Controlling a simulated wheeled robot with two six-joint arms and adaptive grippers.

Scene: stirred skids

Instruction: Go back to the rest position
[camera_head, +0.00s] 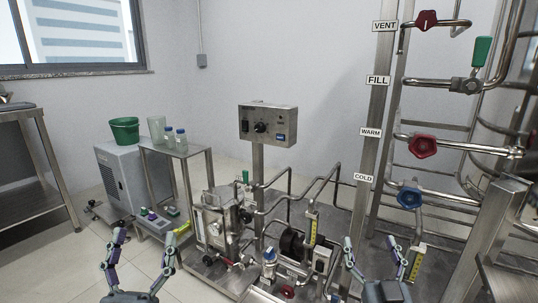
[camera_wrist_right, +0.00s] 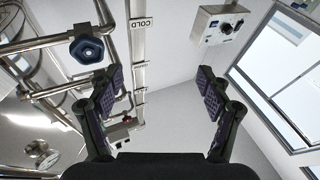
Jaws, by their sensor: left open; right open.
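My left gripper (camera_head: 146,240) is at the bottom left of the head view. Its fingers are spread and nothing is between them. My right gripper (camera_head: 376,245) is at the bottom right of the head view, in front of the skid's pipework. It is open and empty. Neither gripper touches anything that I can see.
The pipe rack with the red warm valve (camera_head: 422,146) and blue cold valve (camera_head: 409,197) stands at the right. A control box (camera_head: 267,125) is mid-view. A small steel table (camera_head: 176,149) and a green bucket (camera_head: 125,130) stand left. Floor is clear at lower left.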

